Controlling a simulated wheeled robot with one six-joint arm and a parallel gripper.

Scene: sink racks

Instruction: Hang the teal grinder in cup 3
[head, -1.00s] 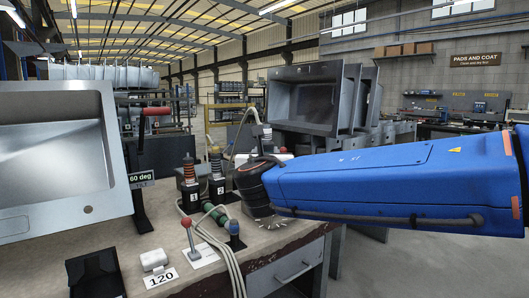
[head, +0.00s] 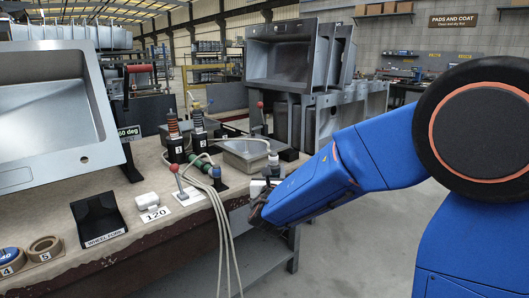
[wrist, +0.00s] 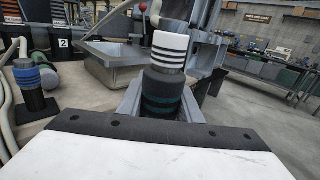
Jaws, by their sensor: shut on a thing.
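My gripper (head: 262,205) is at the bench's front right edge. It is shut on a dark grinder with teal bands (wrist: 165,90) and a white, black-striped collar. In the wrist view the grinder stands upright between grey jaws, clear of the bench. Its pale top also shows in the head view (head: 273,163). A black cup (head: 174,150) with a tag that looks like 3 has an orange-banded tool in it. Beside it is another black cup (head: 198,140), tagged 2 in the wrist view (wrist: 62,43), also with a banded tool in it.
A blue-banded piece (wrist: 36,78) stands near the front of the bench. A green cylinder (head: 201,163) lies beside it. A red-knobbed lever (head: 174,168) and pale hoses (head: 221,235) are close by. A shallow metal basin (head: 248,155) is behind. A large tilted sink (head: 50,120) fills the left.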

